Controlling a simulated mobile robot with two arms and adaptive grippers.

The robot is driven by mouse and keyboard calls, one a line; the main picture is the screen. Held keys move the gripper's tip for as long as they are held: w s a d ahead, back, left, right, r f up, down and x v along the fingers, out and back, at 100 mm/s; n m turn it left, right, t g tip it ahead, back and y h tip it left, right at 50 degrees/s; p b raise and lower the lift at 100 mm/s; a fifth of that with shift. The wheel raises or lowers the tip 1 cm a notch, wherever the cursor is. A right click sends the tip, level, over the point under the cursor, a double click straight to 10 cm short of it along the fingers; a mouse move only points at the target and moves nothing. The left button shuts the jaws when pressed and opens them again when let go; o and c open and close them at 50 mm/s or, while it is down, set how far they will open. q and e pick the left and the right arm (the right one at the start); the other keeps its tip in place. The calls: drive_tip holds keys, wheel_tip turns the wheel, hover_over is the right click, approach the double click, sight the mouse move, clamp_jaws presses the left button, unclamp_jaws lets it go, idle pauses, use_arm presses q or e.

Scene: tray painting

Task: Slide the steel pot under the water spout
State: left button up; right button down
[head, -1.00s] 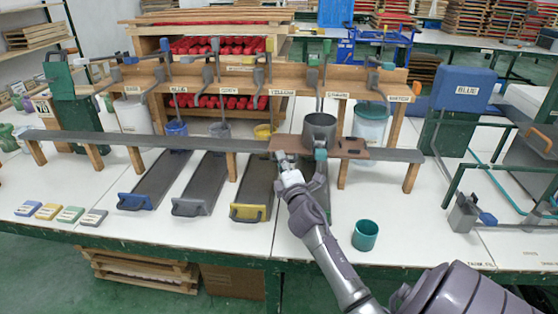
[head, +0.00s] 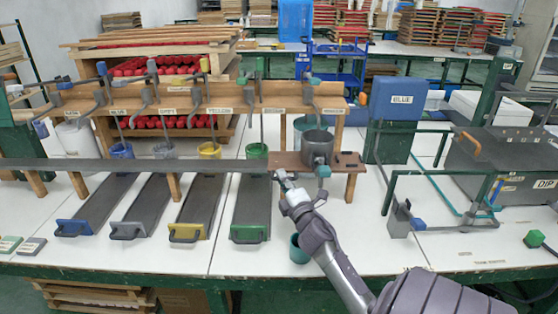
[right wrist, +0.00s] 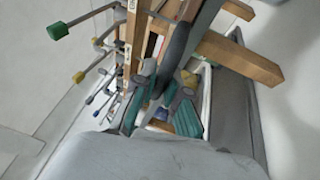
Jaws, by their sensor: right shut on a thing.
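The steel pot (head: 317,150), dark grey with a teal-handled tap on its front, stands upright on a brown sliding board (head: 290,163) across the long grey rail. The pot is below and in line with the water spout (head: 311,84), at the right end of the wooden tap shelf. My right gripper (head: 282,177) is shut at the board's front left corner, left of the pot. The exact part between its fingers is hard to see. The right wrist view is cluttered and does not show the pot clearly. My left gripper is not in view.
A teal cup (head: 299,249) stands on the table, partly behind my right arm. Several paint troughs, one with a green handle (head: 248,234), slope down left of my gripper. A blue tank (head: 395,103) and green pipe frames stand to the right. The rail (head: 130,165) extends left.

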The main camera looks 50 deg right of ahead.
drive_tip(key=shift+d+f, duration=0.1)
drive_tip(key=shift+f, duration=0.1)
drive_tip(key=c, duration=1.2)
unclamp_jaws()
drive_tip(key=shift+s+d+r, duration=0.1)
drive_tip(key=shift+s+d, duration=0.05)
drive_tip(key=shift+s, duration=0.15)
drive_tip(key=shift+w, duration=0.1)
drive_tip(key=v, duration=1.2)
